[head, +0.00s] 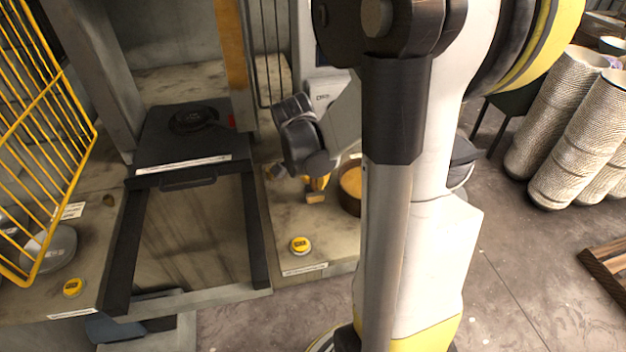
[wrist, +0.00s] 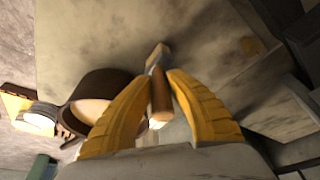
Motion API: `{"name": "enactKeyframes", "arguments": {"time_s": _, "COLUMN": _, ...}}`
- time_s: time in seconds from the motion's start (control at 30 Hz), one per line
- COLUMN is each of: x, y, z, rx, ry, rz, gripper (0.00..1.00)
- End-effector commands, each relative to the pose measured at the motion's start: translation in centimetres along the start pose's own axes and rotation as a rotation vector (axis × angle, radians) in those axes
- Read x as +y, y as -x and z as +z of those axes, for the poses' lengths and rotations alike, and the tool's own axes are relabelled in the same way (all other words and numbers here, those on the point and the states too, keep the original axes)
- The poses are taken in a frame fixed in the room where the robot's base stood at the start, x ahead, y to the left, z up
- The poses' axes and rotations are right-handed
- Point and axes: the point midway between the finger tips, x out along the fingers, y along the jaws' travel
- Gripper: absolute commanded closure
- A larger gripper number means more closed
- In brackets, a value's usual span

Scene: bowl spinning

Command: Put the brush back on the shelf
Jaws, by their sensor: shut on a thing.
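My gripper (wrist: 161,80) has yellow fingers closed around a brush (wrist: 159,100) with a brown wooden part and a pale, blocky end beyond the fingertips. In the head view my gripper (head: 317,182) is over the right part of the worktop, with the brush's tan end (head: 316,197) showing below it. I cannot tell whether the brush touches the surface. A round brown-rimmed bowl (head: 351,206) stands just right of the gripper; in the wrist view the bowl (wrist: 72,115) is to the left of the fingers. I cannot clearly pick out the shelf in either view.
A dark-framed glass hatch (head: 190,230) lies left of the gripper. A yellow button (head: 300,245) sits on the worktop's front. A yellow mesh guard (head: 40,130) stands at far left. White, textured stacks (head: 575,130) stand on the floor at right. Worktop around the button is clear.

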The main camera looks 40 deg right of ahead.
Motion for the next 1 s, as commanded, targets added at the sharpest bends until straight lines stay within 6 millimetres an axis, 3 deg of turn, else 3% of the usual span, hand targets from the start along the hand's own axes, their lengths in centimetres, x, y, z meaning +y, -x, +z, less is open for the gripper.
{"name": "enactKeyframes", "arguments": {"time_s": 0.17, "x": 0.0, "y": -0.3, "z": 0.1, "rx": 0.000, "ry": 0.000, "rz": 0.000, "gripper": 1.00}}
{"name": "enactKeyframes", "arguments": {"time_s": 0.2, "x": 0.0, "y": -0.2, "z": 0.1, "rx": 0.000, "ry": 0.000, "rz": 0.000, "gripper": 0.69}}
{"name": "enactKeyframes", "arguments": {"time_s": 0.23, "x": 0.0, "y": -0.2, "z": 0.1, "rx": 0.000, "ry": 0.000, "rz": 0.000, "gripper": 0.62}}
{"name": "enactKeyframes", "arguments": {"time_s": 0.63, "x": 0.0, "y": 0.7, "z": -0.1, "rx": 0.000, "ry": 0.001, "rz": 0.000, "gripper": 0.62}}
{"name": "enactKeyframes", "arguments": {"time_s": 1.0, "x": 0.0, "y": 8.7, "z": -0.1, "rx": 0.000, "ry": 0.003, "rz": -0.001, "gripper": 0.62}}
